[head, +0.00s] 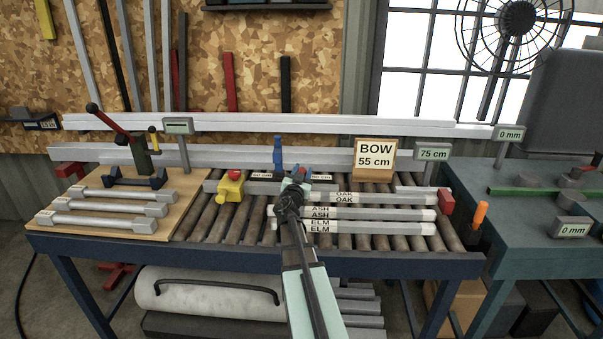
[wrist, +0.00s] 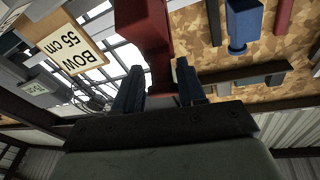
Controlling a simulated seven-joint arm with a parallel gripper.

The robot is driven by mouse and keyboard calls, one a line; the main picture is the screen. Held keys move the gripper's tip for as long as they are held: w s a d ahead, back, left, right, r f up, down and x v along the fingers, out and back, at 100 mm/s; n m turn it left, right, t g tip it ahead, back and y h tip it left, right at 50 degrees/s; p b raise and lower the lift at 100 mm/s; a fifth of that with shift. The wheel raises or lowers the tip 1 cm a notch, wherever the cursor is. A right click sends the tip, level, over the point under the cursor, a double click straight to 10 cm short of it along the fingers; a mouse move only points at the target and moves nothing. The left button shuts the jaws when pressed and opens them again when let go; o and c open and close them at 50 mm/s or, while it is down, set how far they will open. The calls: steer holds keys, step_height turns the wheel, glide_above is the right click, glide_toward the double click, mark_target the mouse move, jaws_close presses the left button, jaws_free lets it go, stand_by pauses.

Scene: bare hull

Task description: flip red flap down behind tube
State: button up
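Pale tubes labelled OAK (head: 385,199), ASH (head: 375,213) and ELM (head: 375,228) lie across the rollers in the head view. My gripper (head: 298,175) is over the rollers, at the left part of the OAK tube. A red piece (wrist: 150,35), which looks like the flap, rises in front of my gripper (wrist: 160,80) in the wrist view. Its lower end lies between the two separated fingertips; whether they touch it is unclear. Only a small bit of red (head: 307,169) shows beside the gripper in the head view, and the arm hides the tubes below.
A blue post (head: 278,155) stands just behind my gripper, and a yellow clamp (head: 230,190) to its left. A BOW 55 cm sign (head: 375,160) stands at the back. A red block (head: 446,201) sits at the tubes' right end. A wooden board (head: 185,190) holds grey bars.

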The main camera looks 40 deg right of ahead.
steer(key=shift+o, duration=1.2)
steer(key=shift+r, duration=5.05)
steer(key=shift+c, duration=0.5)
